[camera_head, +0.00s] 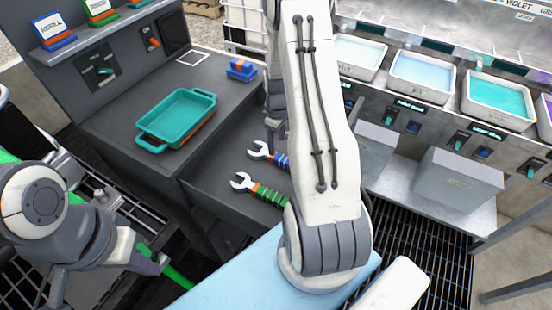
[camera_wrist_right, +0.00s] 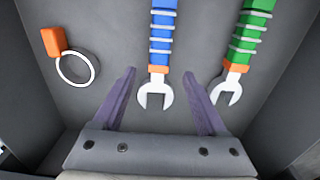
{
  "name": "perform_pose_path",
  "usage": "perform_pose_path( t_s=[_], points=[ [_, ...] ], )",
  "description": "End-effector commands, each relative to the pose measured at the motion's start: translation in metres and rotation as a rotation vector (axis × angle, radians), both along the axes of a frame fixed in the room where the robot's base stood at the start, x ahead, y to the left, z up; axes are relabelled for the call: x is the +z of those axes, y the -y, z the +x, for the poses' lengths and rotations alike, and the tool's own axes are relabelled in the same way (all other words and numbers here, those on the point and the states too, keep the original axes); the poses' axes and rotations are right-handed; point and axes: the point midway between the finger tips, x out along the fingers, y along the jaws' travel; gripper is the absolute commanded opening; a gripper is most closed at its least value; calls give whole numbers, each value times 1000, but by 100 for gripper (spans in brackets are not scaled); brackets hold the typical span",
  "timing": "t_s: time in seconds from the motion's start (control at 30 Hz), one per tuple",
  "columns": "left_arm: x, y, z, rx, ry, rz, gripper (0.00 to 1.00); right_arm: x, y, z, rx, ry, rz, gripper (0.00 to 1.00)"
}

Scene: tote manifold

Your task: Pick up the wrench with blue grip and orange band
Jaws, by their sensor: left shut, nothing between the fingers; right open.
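The wrench with blue grip and orange band (camera_wrist_right: 161,45) lies in a grey drawer, its open-ended silver head between the fingers of my right gripper (camera_wrist_right: 160,102) in the wrist view. The fingers are open, spread either side of the head; I cannot tell their height above it. In the head view the blue wrench (camera_head: 259,151) is partly hidden behind my right arm, and my right gripper (camera_head: 273,133) shows beside it. A similar wrench with green grip and orange band (camera_wrist_right: 246,42) lies to its right in the wrist view. My left gripper (camera_head: 150,262) is shut and empty at lower left.
A teal tray (camera_head: 176,118) and a blue and orange block (camera_head: 241,70) stand on the bench. Liquid-filled tubs (camera_head: 424,78) line the right side.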

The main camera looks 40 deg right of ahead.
Motion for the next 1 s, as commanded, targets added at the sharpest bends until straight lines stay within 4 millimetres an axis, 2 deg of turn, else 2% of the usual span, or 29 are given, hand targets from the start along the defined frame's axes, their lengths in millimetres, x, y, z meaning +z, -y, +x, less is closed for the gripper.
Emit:
perform_pose_path(
  t_s=[0.1, 0.33, 0.6, 0.9, 0.97, 1.0],
  points=[
    [1, 0, 0, 0, 0, 0, 0, -16, 0, 0, 0, -2, 1, 75],
    [4, 0, 0, 0, 0, 0, 0, -34, -1, 1, -1, -3, 2, 75],
    [8, 0, 0, 0, 0, 0, 0, -71, 0, 3, -2, -3, 1, 75],
    [8, 0, 0, 0, 0, 0, 0, -75, 0, 4, -2, 0, 0, 75],
    [8, 0, 0, 0, 0, 0, 0, -75, 0, 4, -2, 0, 0, 52],
    [8, 0, 0, 0, 0, 0, 0, -75, 0, 3, -2, 0, 0, 37]
  ],
)
